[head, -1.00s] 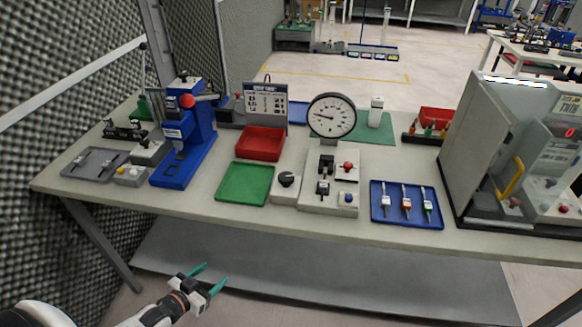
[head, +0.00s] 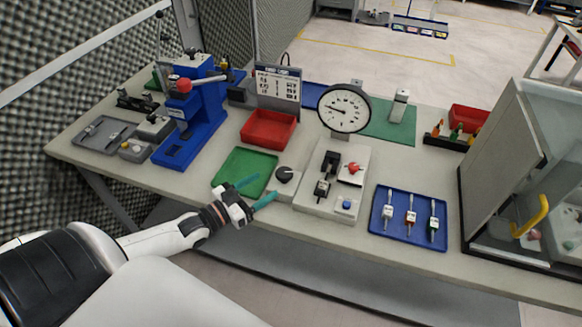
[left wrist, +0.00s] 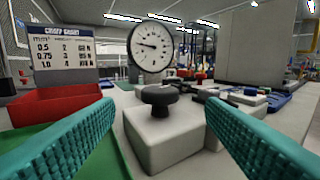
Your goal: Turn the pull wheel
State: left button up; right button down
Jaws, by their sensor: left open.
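The pull wheel looks to be the dark round knob (head: 284,174) on a small light-grey block, left of the gauge stand; in the left wrist view the knob (left wrist: 159,97) stands upright on the block's top. My left gripper (head: 257,190) is open and empty at the table's front edge, over the green tray's front corner and just short of the block. In the left wrist view its teal fingers (left wrist: 152,142) spread to either side, with the knob ahead between them, apart from both. My right gripper is not in view.
The green tray (head: 240,168) lies left of the block, with a red bin (head: 268,128) behind. The round dial gauge (head: 344,108) and its grey base (head: 325,200) stand right. A blue tray (head: 409,236) with small tools and a glass-sided cabinet (head: 500,160) lie further right.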

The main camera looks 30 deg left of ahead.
aim_at(289, 170)
pick_arm(q)
jog(key=x, duration=0.3)
jog(key=shift+w+d+r, duration=0.1)
jog(key=shift+w, duration=0.15)
jog(key=x, duration=0.5)
jog(key=shift+w+p, duration=0.15)
jog(key=shift+p, duration=0.25)
jog(key=shift+w+d, duration=0.15)
jog(key=shift+w, duration=0.3)
jog(key=shift+c, duration=0.3)
jog(key=c, duration=0.9)
jog(key=shift+w+f+m+g+h+b, duration=0.1)
jog(key=shift+f+m+g+h+b, duration=0.25)
jog(key=shift+h+b, duration=0.4)
jog(key=shift+m+h+b, duration=0.25)
jog(key=shift+m+b, duration=0.1)
jog(key=shift+b, duration=0.25)
jog(key=shift+d+r, duration=0.1)
jog(key=shift+r, duration=0.1)
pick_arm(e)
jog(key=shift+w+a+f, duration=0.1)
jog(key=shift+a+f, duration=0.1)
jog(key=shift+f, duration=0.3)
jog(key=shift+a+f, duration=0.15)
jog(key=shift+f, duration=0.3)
